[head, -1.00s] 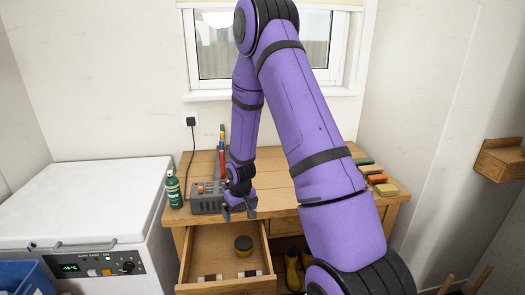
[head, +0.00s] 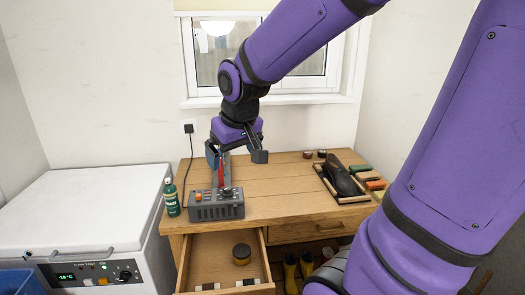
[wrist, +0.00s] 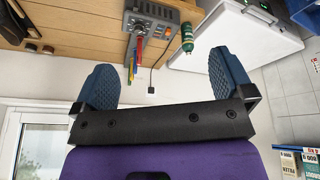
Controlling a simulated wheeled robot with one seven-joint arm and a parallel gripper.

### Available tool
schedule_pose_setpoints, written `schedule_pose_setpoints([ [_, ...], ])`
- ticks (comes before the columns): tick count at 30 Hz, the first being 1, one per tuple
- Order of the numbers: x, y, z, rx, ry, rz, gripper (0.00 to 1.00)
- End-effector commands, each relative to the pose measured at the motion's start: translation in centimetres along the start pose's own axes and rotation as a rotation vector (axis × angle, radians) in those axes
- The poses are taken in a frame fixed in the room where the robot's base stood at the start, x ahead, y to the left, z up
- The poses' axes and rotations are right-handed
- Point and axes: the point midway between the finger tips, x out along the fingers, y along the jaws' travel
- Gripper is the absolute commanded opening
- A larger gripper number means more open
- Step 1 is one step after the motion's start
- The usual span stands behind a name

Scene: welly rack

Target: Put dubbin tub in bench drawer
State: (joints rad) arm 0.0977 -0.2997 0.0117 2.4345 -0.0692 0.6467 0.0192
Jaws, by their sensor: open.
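The dubbin tub (head: 241,254), a small round tub with a dark lid and a yellowish side, sits inside the open bench drawer (head: 211,246), towards its right side. The drawer is pulled out at the front left of the wooden bench. My gripper (head: 238,156) is open and empty, raised above the bench top behind the grey control box. In the wrist view its two blue fingertips (wrist: 163,88) are wide apart with nothing between them. The tub does not show in the wrist view.
A grey control box (head: 216,205) and a green bottle (head: 171,197) stand at the bench's left end. A framed tray (head: 327,181) with a dark shoe and several brushes lie to the right. A white chest freezer (head: 84,215) adjoins the bench. Yellow boots (head: 290,270) stand beneath.

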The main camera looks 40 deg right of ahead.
Motion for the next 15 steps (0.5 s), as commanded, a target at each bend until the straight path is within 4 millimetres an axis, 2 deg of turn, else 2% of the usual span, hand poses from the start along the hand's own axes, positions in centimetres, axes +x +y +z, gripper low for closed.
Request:
schedule_pose_setpoints([
  [1,-1.6,-0.4,0.9,-0.005,0.019,-0.006,0.99],
  [6,-5.8,-1.4,4.4,-0.015,0.056,-0.030,0.99],
  [9,-7.7,-1.8,6.5,-0.022,0.075,-0.046,0.99],
  [15,-10.0,-2.4,9.7,-0.034,0.098,-0.071,0.99],
])
